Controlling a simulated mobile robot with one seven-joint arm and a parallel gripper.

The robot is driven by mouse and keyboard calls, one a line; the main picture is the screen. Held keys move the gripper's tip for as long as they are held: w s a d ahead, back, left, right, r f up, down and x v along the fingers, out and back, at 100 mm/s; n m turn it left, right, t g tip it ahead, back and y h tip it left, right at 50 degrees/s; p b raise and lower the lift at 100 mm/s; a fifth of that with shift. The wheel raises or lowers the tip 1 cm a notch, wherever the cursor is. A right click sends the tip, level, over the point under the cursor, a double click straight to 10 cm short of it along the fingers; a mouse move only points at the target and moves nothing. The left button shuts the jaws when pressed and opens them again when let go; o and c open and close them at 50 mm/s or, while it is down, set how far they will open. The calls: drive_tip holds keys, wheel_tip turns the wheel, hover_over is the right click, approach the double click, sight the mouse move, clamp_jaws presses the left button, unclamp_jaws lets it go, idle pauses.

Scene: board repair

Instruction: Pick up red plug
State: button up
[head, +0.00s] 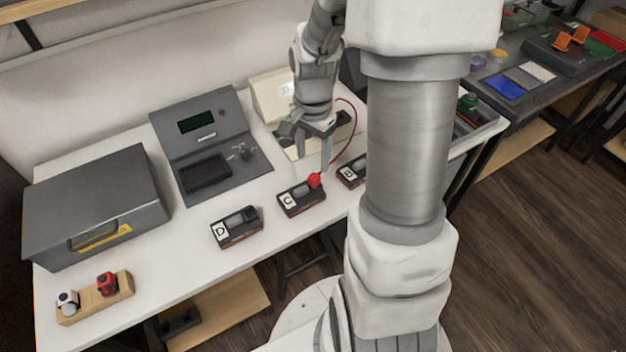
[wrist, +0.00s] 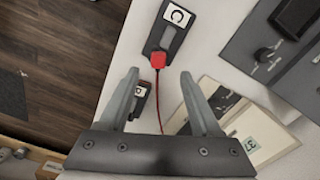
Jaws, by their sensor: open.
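The red plug (head: 314,180) sits at the right end of the black module marked C (head: 290,200). A thin red cable runs from it up toward the beige device at the back. In the wrist view the red plug (wrist: 158,59) is at the end of module C (wrist: 172,35), just beyond the fingertips and roughly centred between them. My gripper (head: 312,160) is above the table, just behind the plug. In the wrist view my gripper (wrist: 160,74) has its fingers spread wide with nothing held between them.
Module D (head: 237,228) stands left of C, and module B (head: 351,170) stands right of it. A grey console (head: 212,140), a grey case (head: 95,205) and a beige device (head: 270,95) stand behind. A wooden block (head: 95,300) with red and white pieces is at front left.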

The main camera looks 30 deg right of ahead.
sight(313, 177)
wheel_tip(313, 177, down, 6)
drive_tip(key=shift+s+a+r+b, duration=0.1)
drive_tip(key=shift+s+b, duration=0.05)
drive_tip(key=shift+b, duration=0.55)
clamp_jaws()
